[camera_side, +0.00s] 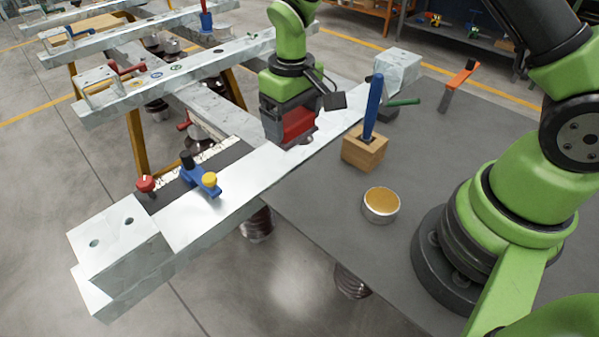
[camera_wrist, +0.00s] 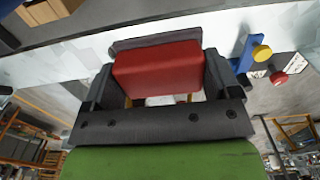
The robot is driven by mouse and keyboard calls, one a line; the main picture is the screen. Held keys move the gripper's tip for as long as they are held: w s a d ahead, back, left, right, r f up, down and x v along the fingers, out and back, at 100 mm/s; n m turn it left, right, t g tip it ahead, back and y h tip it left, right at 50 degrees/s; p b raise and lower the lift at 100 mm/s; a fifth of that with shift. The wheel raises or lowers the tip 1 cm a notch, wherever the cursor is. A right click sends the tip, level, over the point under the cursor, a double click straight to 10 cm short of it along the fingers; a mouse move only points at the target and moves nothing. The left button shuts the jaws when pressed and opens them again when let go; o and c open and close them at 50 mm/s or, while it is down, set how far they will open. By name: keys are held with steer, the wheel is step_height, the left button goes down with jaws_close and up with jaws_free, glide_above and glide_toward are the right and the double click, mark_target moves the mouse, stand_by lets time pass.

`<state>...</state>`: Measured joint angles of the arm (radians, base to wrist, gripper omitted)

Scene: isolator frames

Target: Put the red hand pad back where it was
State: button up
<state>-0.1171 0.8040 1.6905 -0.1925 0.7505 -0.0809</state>
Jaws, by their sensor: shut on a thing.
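The red hand pad (camera_side: 299,122) is a red block held between the jaws of my gripper (camera_side: 290,125). In the wrist view the red pad (camera_wrist: 158,69) fills the space between the dark fingers of my gripper (camera_wrist: 155,75). In the side view my gripper points down over the middle of the pale metal beam (camera_side: 245,172). Whether the pad's underside touches the beam is hard to tell. Its lower side is partly hidden by the jaws.
A blue clamp piece with a yellow knob (camera_side: 209,180) and a red knob (camera_side: 146,183) sit on the beam's left part. A wooden block (camera_side: 364,152) with a blue-handled tool (camera_side: 373,105) stands right of my gripper. A round tin (camera_side: 381,204) and an orange-topped bracket (camera_side: 459,78) stand on the grey table (camera_side: 330,215).

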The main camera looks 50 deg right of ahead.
steer(key=s+a+r, duration=0.2)
steer(key=s+a, duration=0.1)
steer(key=s, duration=0.4)
glide_above(310, 197)
step_height(310, 197, down, 5)
steer(key=shift+s+f, duration=0.1)
steer(key=shift+f, duration=2.6)
steer(key=o, duration=0.8)
steer(key=shift+f, duration=0.15)
steer(key=shift+c, duration=0.2)
